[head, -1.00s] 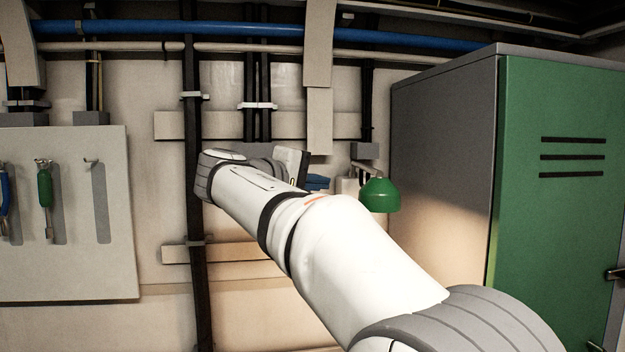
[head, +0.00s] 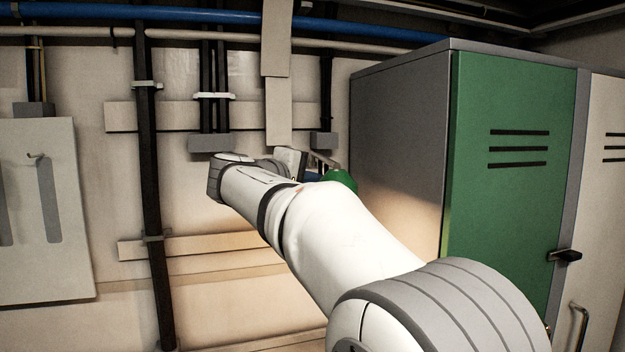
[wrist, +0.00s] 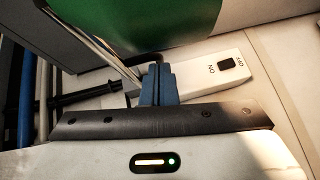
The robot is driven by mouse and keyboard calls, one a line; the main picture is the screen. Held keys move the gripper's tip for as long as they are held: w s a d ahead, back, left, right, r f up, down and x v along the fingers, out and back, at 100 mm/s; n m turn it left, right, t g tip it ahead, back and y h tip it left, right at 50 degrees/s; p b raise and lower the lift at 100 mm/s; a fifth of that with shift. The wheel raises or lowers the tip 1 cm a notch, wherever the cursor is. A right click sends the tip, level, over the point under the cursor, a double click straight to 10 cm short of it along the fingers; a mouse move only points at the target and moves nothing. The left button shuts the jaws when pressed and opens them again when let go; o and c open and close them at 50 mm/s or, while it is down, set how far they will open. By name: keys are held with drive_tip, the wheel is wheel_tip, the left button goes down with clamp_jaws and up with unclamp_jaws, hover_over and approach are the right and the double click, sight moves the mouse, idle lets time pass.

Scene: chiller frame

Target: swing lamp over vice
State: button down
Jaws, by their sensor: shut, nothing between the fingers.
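The green lamp shade (head: 342,181) shows just right of my gripper in the head view, its lower part hidden behind my arm. In the wrist view the green shade (wrist: 150,18) fills the top, close beyond the fingers. Thin metal lamp rods (wrist: 100,48) run down from upper left toward the fingers. My gripper (wrist: 157,82) is shut, its blue fingertips together and empty. In the head view only a bit of blue finger (head: 314,176) shows. I cannot tell whether the fingers touch the lamp. No vice is in view.
A white box with an ON/OFF switch (wrist: 205,82) lies just beyond the fingers. A tall grey-sided cabinet with a green door (head: 510,200) stands right of the lamp. Dark vertical pipes (head: 150,190) run down the wall to the left.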

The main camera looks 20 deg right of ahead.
drive_tip(key=shift+s+d+b, duration=0.25)
drive_tip(key=shift+d+b, duration=0.25)
drive_tip(key=shift+d, duration=0.25)
drive_tip(key=shift+a, duration=0.15)
drive_tip(key=w+b+v, duration=0.1)
drive_tip(key=v, duration=1.2)
drive_tip(key=shift+a, duration=0.35)
